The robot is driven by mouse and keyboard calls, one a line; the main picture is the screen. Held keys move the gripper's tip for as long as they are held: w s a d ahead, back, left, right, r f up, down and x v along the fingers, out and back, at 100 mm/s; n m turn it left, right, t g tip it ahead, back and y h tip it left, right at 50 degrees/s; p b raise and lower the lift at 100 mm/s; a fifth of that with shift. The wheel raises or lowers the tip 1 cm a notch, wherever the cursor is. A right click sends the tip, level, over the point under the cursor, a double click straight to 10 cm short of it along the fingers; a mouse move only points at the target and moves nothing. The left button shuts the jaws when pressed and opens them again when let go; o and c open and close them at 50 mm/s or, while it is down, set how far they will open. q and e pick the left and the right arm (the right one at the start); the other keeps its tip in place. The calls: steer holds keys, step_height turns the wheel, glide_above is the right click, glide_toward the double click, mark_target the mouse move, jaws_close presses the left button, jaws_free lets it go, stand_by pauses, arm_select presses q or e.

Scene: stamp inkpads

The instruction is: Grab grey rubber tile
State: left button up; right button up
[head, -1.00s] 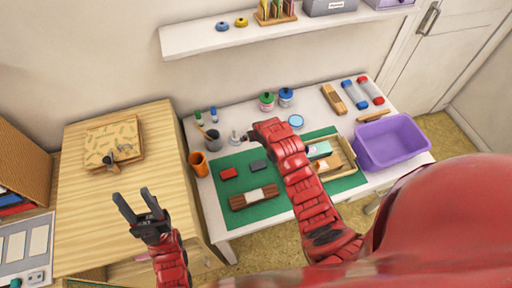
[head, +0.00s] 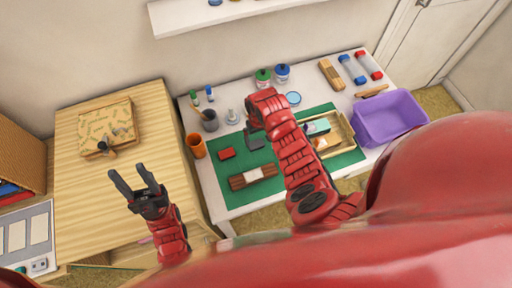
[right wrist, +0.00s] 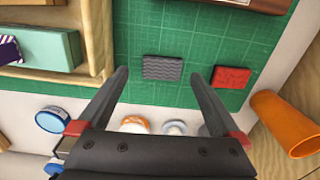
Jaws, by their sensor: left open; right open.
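The grey rubber tile (right wrist: 162,68) lies flat on the green cutting mat (right wrist: 225,45) and shows a wavy ridged top in the right wrist view. My right gripper (right wrist: 158,78) is open and empty, and the tile appears between its fingertips, a little beyond them. I cannot tell the height left between them. In the head view my right gripper (head: 254,140) is over the mat and mostly covers the tile. My left gripper (head: 134,187) is open and empty, over the wooden table (head: 85,185) at the left.
A red tile (right wrist: 231,77) lies just right of the grey one in the right wrist view. A wooden tray (head: 344,130), a purple bin (head: 390,118), a dark pen cup (head: 210,121) and ink bottles (head: 263,77) stand around the mat.

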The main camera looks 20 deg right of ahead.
steer(key=f+b, duration=0.1)
steer(key=f, duration=0.1)
steer(key=f+b, duration=0.1)
steer(key=f, duration=0.1)
steer(key=f+b, duration=0.2)
steer(key=shift+w+a, duration=0.25)
steer(key=shift+w, duration=0.05)
steer(key=shift+r, duration=0.15)
steer(key=shift+c, duration=0.3)
